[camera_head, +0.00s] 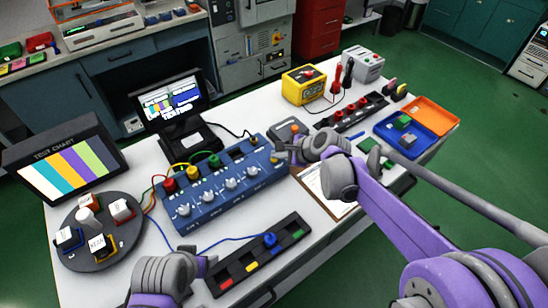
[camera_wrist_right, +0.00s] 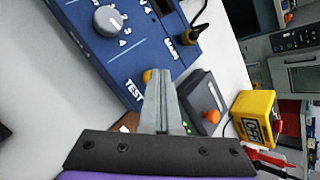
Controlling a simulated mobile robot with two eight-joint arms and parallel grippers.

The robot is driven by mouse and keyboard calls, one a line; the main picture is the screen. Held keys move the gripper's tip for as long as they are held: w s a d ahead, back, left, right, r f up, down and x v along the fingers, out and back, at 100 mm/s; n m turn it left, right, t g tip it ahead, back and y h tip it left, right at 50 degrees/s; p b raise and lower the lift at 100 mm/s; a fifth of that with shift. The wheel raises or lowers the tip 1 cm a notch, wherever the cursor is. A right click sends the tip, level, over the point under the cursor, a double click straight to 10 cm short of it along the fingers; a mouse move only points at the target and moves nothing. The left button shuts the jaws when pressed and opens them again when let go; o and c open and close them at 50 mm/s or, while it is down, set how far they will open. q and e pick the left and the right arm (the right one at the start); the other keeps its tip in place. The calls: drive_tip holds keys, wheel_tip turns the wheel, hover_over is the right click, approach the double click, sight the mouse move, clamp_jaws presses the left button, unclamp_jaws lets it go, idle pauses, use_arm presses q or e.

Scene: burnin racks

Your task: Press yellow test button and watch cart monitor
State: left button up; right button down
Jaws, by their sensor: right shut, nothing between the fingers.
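The blue control box (camera_head: 222,190) with several knobs stands mid-table. Its yellow test button (camera_wrist_right: 147,76) shows beside the word TEST in the right wrist view, partly covered by my fingers. My right gripper (camera_wrist_right: 160,85) is shut and empty, its tips over that end of the box; contact with the button cannot be told. In the head view my right gripper (camera_head: 282,152) is at the box's right end. A monitor (camera_head: 172,100) behind the box is lit with colour bars and blue panels. My left gripper (camera_head: 152,298) is at the bottom left edge, its fingers not clear.
A grey box with an orange knob (camera_wrist_right: 213,116) stands beside the blue box. A test chart screen (camera_head: 68,160) and a round dark tray (camera_head: 98,258) are at left. A black strip (camera_head: 225,278) lies in front. A yellow meter (camera_head: 304,86) and blue-orange bins (camera_head: 432,115) are at right.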

drive_tip(key=shift+r, duration=0.1)
use_arm(q)
drive_tip(key=shift+w+r+p, duration=0.15)
drive_tip(key=shift+r+p, duration=0.35)
drive_tip(key=shift+r, duration=0.1)
use_arm(e)
drive_tip(key=shift+r, duration=0.75)
use_arm(q)
drive_tip(key=r+p, duration=0.1)
drive_tip(key=w+r+p, duration=0.1)
drive_tip(key=r+p, duration=0.1)
drive_tip(key=shift+r, duration=0.25)
use_arm(e)
wheel_tip(320, 180, up, 5)
drive_tip(key=shift+r, duration=0.1)
use_arm(q)
drive_tip(key=shift+s, duration=0.1)
